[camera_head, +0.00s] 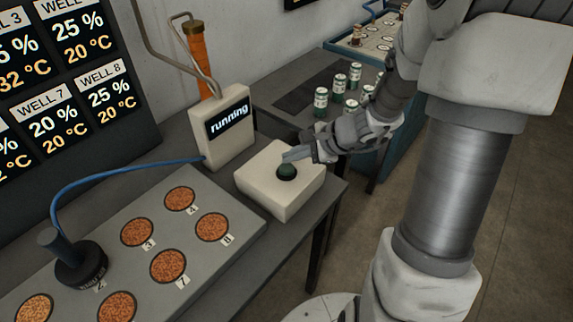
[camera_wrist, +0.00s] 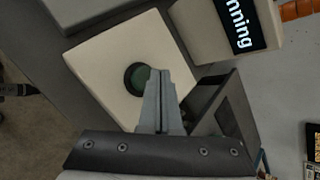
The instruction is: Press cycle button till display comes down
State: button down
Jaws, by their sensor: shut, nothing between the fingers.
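A dark green round button (camera_head: 287,172) sits on top of a cream box (camera_head: 262,189) at the table's right end. In the wrist view the button (camera_wrist: 139,78) is partly hidden behind the shut fingers (camera_wrist: 158,85). A cream display unit (camera_head: 222,147) stands behind the box and reads "running" on its screen (camera_head: 228,119). The screen also shows partly in the wrist view (camera_wrist: 238,22).
A grey plate (camera_head: 200,240) with several numbered wells of brown grains lies left of the box. A dark knob (camera_head: 82,262) with a blue cable (camera_head: 125,168) stands on it. Green-white cans (camera_head: 321,101) stand on the surface behind. A dark panel (camera_head: 72,75) shows well readings.

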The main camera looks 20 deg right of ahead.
aim_at(291, 168)
notch_tip(291, 168, up, 5)
jog(key=p, duration=0.4)
dwell(0.9)
